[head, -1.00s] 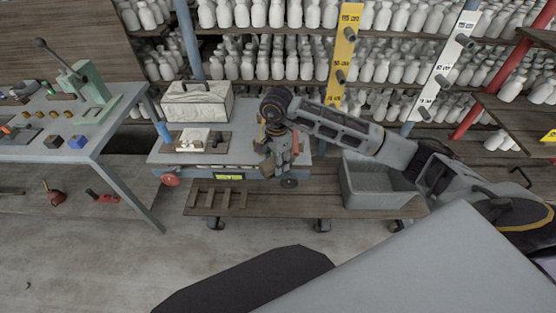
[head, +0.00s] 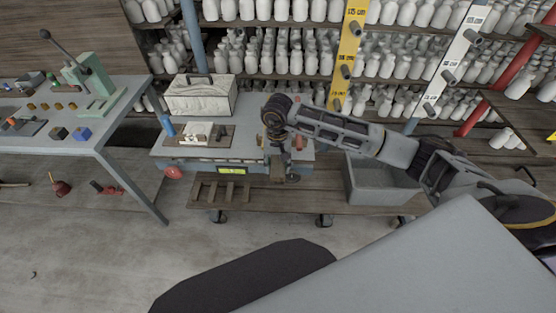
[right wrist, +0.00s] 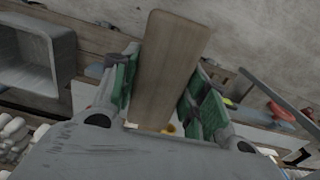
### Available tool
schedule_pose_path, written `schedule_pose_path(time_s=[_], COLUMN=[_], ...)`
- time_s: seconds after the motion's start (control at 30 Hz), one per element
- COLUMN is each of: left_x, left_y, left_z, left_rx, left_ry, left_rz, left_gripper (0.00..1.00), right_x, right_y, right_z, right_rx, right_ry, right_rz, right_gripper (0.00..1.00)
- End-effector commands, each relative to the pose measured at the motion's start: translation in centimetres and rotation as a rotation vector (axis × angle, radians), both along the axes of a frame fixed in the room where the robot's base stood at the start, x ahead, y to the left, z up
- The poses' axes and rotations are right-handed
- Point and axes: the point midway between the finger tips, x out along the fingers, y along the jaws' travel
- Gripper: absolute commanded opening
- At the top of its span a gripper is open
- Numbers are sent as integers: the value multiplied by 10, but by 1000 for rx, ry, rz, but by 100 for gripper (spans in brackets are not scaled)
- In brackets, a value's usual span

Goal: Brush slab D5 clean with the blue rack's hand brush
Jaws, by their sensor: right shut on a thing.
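My right gripper (head: 282,168) hangs at the front right of the low blue-grey cart (head: 247,157). In the right wrist view (right wrist: 163,92) its green-padded fingers are shut on a flat wooden piece, seemingly the hand brush (right wrist: 172,60). No bristles show. In the head view I cannot make out the held piece clearly. A pale slab (head: 197,131) lies on a dark board left on the cart top, apart from the gripper. I cannot read a D5 mark on it. My left gripper is not in view.
A pale case with a handle (head: 200,97) stands at the cart's back. A grey bin (head: 372,188) is right of the gripper. A work table (head: 60,137) with a green press is at left. Shelves of white bottles fill the back. A low slatted wooden platform lies in front.

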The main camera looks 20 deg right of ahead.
Motion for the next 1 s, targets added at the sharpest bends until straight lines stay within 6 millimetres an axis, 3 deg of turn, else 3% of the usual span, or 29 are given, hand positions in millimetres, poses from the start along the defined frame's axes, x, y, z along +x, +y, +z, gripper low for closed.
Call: schedule_pose_path(time_s=[0.3,0.5,0.87,1.0], left_x=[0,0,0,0], left_y=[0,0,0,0], left_z=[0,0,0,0], left_rx=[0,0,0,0], left_ry=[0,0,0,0], left_rz=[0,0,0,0], left_gripper=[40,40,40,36], right_x=[-14,-30,-30,-30], right_y=[1,-2,-4,-4], right_z=[-31,-56,-57,-57], right_rx=[-1,-1,2,2], right_ry=[2,1,0,0], right_rz=[316,409,412,412], right_gripper=[25,25,25,25])
